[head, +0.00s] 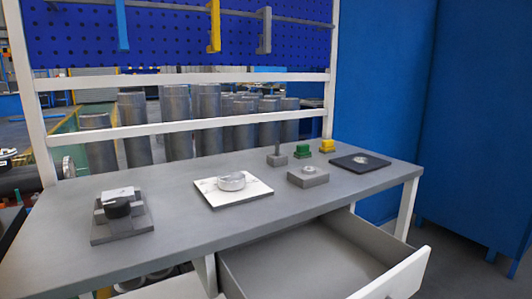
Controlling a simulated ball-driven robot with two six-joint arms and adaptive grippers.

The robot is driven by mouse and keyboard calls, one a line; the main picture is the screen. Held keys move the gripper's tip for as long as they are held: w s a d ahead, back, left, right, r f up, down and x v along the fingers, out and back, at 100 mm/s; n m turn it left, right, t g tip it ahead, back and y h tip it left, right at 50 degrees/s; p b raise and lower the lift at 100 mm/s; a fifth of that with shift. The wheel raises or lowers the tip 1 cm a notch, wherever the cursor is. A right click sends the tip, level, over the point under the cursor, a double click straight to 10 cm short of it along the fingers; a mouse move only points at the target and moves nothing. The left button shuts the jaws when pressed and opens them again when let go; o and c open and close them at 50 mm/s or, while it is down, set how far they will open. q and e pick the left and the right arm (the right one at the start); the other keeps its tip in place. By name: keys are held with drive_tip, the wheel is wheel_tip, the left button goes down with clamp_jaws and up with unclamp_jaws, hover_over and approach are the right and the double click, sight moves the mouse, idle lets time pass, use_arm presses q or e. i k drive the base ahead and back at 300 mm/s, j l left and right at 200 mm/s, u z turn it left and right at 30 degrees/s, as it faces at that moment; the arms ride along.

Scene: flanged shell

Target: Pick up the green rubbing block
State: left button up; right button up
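The green rubbing block (302,152) stands upright on the grey workbench (150,240), toward its back right. It sits between a small grey block with an upright post on the left and a yellow block on the right, apart from both. A grey square block lies in front of it. Neither of my grippers shows in the head view.
The grey post block (276,157), yellow block (327,146), grey square block (308,177) and dark plate (360,161) stand nearby. A white plate with a round part (232,182) and a dark fixture (120,215) are further left. An open drawer (330,265) juts out below the front edge.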

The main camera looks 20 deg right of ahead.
sight(303, 152)
drive_tip(key=l+u, duration=0.35)
drive_tip(key=i+l+u, duration=0.1)
drive_tip(key=l+u, duration=0.6)
drive_tip(key=j, duration=0.1)
